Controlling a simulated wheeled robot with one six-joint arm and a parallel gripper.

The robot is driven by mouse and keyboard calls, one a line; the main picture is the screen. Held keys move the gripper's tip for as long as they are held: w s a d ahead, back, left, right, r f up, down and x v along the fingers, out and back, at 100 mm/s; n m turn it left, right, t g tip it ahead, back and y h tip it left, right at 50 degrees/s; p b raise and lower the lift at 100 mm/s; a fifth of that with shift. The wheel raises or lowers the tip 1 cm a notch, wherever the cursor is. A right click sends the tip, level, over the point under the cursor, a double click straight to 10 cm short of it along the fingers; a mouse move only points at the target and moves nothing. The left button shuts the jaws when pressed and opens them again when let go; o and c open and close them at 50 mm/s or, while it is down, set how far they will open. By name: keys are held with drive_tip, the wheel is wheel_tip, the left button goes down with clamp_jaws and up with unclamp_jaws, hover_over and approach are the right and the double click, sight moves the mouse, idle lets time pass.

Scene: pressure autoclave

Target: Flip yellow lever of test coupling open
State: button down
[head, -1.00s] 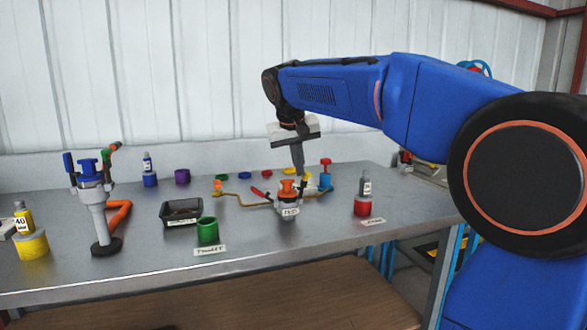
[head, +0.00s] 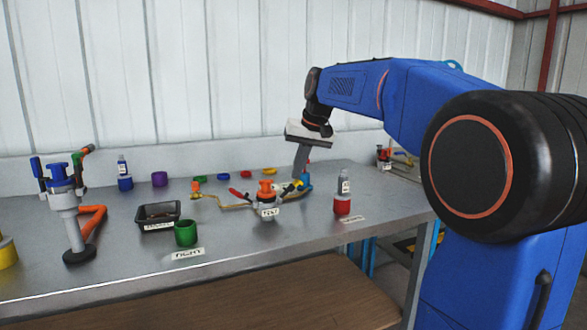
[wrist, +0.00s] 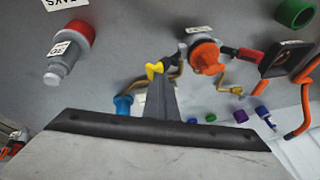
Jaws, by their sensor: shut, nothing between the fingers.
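The test coupling (head: 267,196) stands on the metal table with an orange top and a TEST label; it shows from above in the wrist view (wrist: 204,56). Its red lever (head: 238,194) sticks out to the left in the head view. Its yellow lever (head: 293,187) is on the right side; in the wrist view the yellow tip (wrist: 155,69) sits on a black arm. My gripper (head: 298,176) is shut and empty, tilted, with its fingertips (wrist: 160,80) right at the yellow lever. I cannot tell whether they touch it.
A red-based bottle (head: 342,200) stands right of the coupling. A green cup (head: 186,234) and a black tray (head: 176,212) are to the left. A blue valve piece (wrist: 123,104) is near my fingers. A grey-blue coupling (head: 66,200) stands at far left.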

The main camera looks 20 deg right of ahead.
sight(292, 187)
drive_tip(key=shift+d+f, duration=0.35)
drive_tip(key=shift+d, duration=0.05)
idle(0.4)
drive_tip(key=a+r, duration=0.1)
drive_tip(key=r, duration=0.1)
drive_tip(key=a+r, duration=0.1)
drive_tip(key=shift+a+r, duration=0.35)
drive_tip(key=d+v, duration=0.1)
drive_tip(key=v, duration=0.8)
drive_tip(key=shift+s+d+r, duration=0.15)
drive_tip(key=shift+s+d, duration=0.05)
drive_tip(key=shift+d, duration=0.25)
drive_tip(key=s+a+f+n, duration=0.1)
drive_tip(key=s+a+f, duration=0.3)
drive_tip(key=s+f, duration=1.2)
drive_tip(key=s+a+f+n+h, duration=0.1)
drive_tip(key=s+a+f, duration=0.3)
drive_tip(key=s+f, duration=1.2)
wheel_tip(292, 187, down, 4)
drive_tip(key=shift+a+f+n, duration=0.1)
drive_tip(key=shift+a+n, duration=0.15)
drive_tip(key=shift+n, duration=0.25)
